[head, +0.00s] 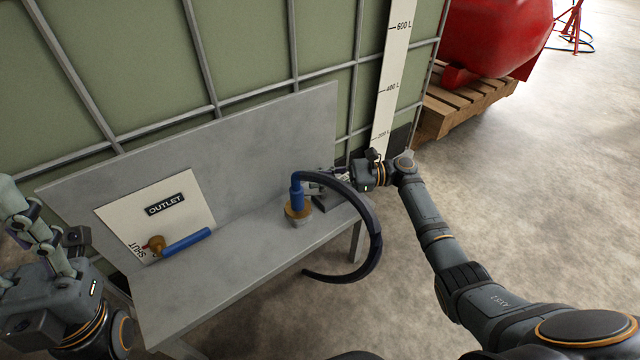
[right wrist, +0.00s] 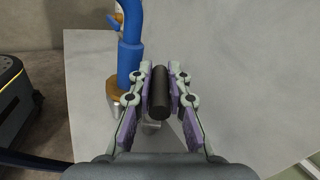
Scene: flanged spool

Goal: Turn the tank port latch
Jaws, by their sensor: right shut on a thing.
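A blue hose fitting (head: 297,190) with a brass collar (head: 297,209) stands on a grey metal port on the bench. In the right wrist view the fitting (right wrist: 131,60) rises just left of my fingers. My right gripper (right wrist: 159,92) is shut on a dark cylindrical latch grip (right wrist: 158,88) beside the port; the rest of the latch is mostly hidden by the fingers. In the head view my right gripper (head: 318,182) is partly behind the hose. My left gripper (head: 38,238) is at the left edge, away from the port, with its tips partly out of view.
A blue-handled valve (head: 186,243) is by the OUTLET plate (head: 185,200). The caged tank (head: 250,50) stands behind the bench (head: 215,285). A pallet (head: 450,110) carries a red object at back right.

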